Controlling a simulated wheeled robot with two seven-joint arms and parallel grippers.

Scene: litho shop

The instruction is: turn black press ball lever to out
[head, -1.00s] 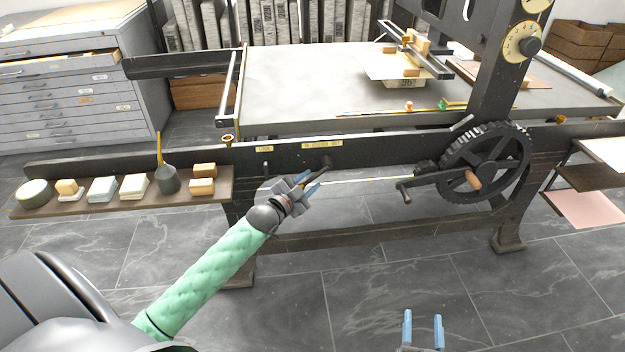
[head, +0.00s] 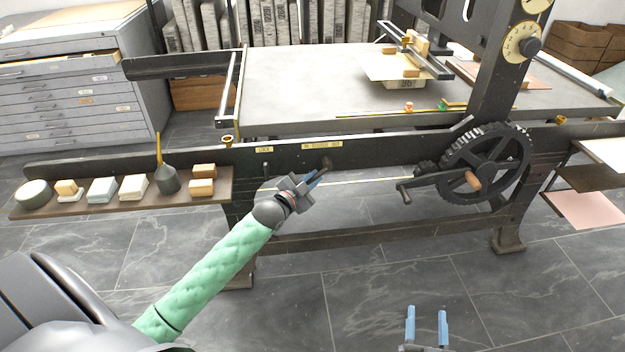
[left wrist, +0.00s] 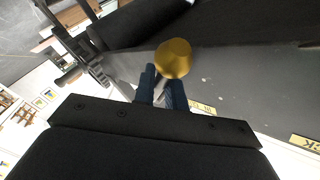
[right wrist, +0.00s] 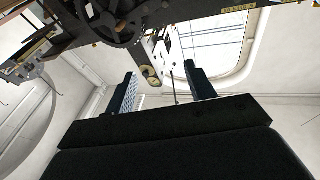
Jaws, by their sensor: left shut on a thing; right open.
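The black press (head: 380,152) stands across the head view. The ball lever (head: 327,163) sits on its dark front beam, below a small yellow label plate (head: 322,144). Its dark end shows just past my left fingertips; the rest is mostly hidden by the gripper. My left gripper (head: 315,178) is shut on the lever, reaching in from the lower left. In the left wrist view a brass-coloured rounded knob (left wrist: 173,58) shows right at the fingertips (left wrist: 160,82). The label wording cannot be read for certain. My right gripper (head: 427,326) is open and empty, low in front of the press.
A toothed wheel with a crank (head: 483,170) stands right of the lever. A ledge (head: 120,193) with several blocks and a dark bottle is at the left. A brass cup-shaped piece (head: 228,139) sits at the beam's left. The floor in front is clear.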

